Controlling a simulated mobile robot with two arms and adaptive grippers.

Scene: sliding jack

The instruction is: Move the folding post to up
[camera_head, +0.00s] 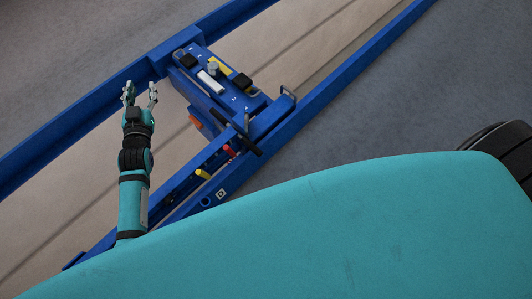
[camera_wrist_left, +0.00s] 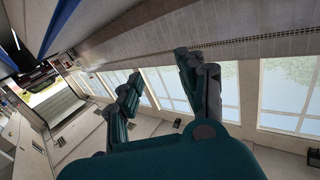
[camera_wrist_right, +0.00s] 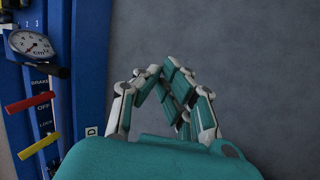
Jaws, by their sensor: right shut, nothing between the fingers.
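The blue sliding jack (camera_head: 250,104) spans between two blue rails in the head view. Its top carries black pads, a grey knob, a white plate and a yellow plate; I cannot tell which part is the folding post or how it stands. My left gripper (camera_head: 139,92) is open and empty, left of the jack and apart from it. The left wrist view shows its fingers (camera_wrist_left: 160,80) spread, with no jack part between them. My right gripper (camera_wrist_right: 165,75) is shut and empty over grey floor, right of the jack's control panel (camera_wrist_right: 90,75). It is hidden in the head view.
A red lever (camera_wrist_right: 30,103) and a yellow lever (camera_wrist_right: 38,146) sit on the panel below a round gauge (camera_wrist_right: 30,43). A black T-shaped handle (camera_head: 247,138) stands out from the jack. The blue rails (camera_head: 75,118) edge the pit. Grey floor lies beyond both rails.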

